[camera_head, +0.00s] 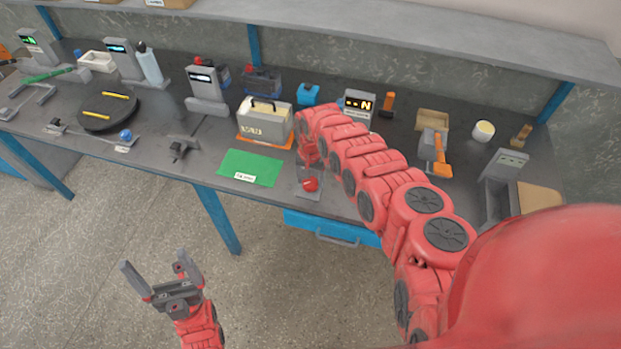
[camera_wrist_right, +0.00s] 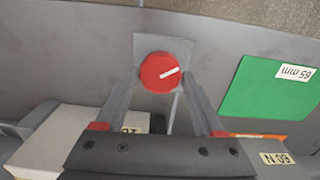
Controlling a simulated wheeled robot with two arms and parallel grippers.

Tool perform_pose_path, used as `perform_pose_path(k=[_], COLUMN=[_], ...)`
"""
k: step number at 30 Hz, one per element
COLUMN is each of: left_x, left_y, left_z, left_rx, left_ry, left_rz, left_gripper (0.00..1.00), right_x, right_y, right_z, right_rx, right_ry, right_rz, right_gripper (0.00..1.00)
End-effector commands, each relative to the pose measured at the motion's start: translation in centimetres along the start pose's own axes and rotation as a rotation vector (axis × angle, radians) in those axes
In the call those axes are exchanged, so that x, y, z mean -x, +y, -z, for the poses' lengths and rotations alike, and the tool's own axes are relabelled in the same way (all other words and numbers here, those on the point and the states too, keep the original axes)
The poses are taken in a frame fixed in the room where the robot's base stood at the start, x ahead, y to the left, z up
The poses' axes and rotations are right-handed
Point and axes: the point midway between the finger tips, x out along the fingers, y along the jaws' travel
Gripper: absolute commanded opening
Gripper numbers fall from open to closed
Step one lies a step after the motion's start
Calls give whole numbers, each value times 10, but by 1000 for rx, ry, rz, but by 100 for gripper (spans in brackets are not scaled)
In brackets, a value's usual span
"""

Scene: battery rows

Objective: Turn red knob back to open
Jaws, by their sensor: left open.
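The red knob (camera_head: 310,184) sits on a small grey plate near the front edge of the bench, right of the green mat. My right gripper (camera_head: 309,164) is over the knob. Its fingers (camera_wrist_right: 161,75) are apart, one on each side of the knob; whether they touch it is unclear. My left gripper (camera_head: 153,262) is open and empty, low over the floor in front of the bench.
The green mat (camera_head: 250,167) lies left of the knob. A grey battery-like box (camera_head: 265,122) on an orange base stands behind it. A display unit (camera_head: 358,106) is farther back. A blue drawer (camera_head: 333,227) is under the bench edge. An orange-handled tool (camera_head: 441,155) lies to the right.

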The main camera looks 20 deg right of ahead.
Motion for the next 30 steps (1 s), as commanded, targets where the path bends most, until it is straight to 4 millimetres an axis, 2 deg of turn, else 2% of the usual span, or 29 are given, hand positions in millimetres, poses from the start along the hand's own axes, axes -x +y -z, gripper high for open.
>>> perform_pose_path(k=[1,9,10,20,30], left_x=[0,0,0,2,13], left_y=[0,0,0,0,1], left_z=[0,0,0,0,-2], left_rx=[0,0,0,0,0], left_ry=[0,0,0,0,0], left_rz=[0,0,0,0,0], left_gripper=[94,94,94,94,94], right_x=[0,0,0,0,-1], right_y=[0,0,0,0,-1], right_z=[0,0,0,0,0], right_rx=[0,0,0,54,298], right_ry=[0,0,0,1,1], right_rz=[0,0,0,1,0], right_gripper=[60,11,8,8,8])
